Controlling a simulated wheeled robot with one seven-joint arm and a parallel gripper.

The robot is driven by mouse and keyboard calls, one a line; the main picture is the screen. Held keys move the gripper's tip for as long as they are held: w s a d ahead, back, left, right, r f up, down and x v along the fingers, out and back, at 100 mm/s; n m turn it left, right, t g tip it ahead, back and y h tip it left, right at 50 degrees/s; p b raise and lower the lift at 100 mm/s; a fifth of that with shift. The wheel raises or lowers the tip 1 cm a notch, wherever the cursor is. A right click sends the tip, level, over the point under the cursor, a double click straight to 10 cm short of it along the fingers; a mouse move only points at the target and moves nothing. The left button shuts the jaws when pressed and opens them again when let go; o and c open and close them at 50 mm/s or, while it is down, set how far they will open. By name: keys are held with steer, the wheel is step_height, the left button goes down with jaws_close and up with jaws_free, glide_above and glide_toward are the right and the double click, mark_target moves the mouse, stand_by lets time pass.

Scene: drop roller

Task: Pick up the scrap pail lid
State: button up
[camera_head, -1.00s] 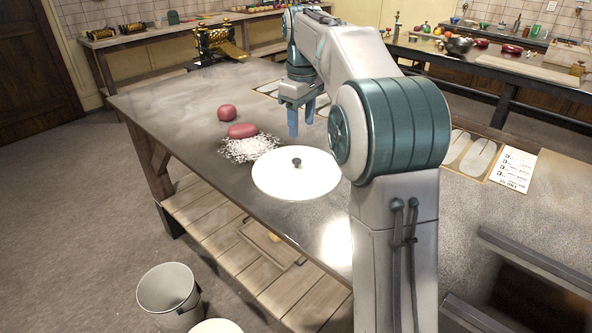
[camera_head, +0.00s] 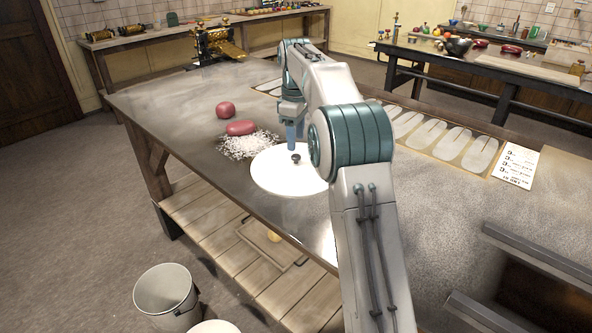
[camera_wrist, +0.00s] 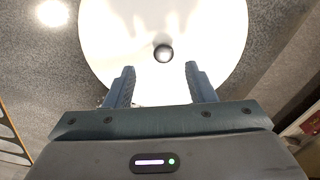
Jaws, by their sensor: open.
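The scrap pail lid is a white disc (camera_head: 275,181) with a small dark knob (camera_head: 296,159) at its middle, lying flat on the metal-topped table. In the wrist view the lid (camera_wrist: 110,35) fills the upper middle, and its knob (camera_wrist: 163,53) shows just beyond the gap between my fingers. My gripper (camera_wrist: 160,85) is open and empty, its two blue fingers apart. In the head view my gripper (camera_head: 294,137) points down just above the knob; my arm hides the lid's right edge.
A pile of white shreds (camera_head: 247,146) with a red lump (camera_head: 240,128) on it lies beside the lid, near another red lump (camera_head: 225,110). A grey pail (camera_head: 167,292) stands on the floor. Paper templates (camera_head: 440,138) lie to the right on the table (camera_head: 440,215).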

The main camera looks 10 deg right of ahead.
mark_target(296, 156)
steer(key=f, duration=0.4)
steer(key=f+b, duration=0.1)
steer(key=f, duration=0.1)
steer(key=shift+s+f, duration=0.2)
steer(key=shift+s, duration=0.05)
jaws_close()
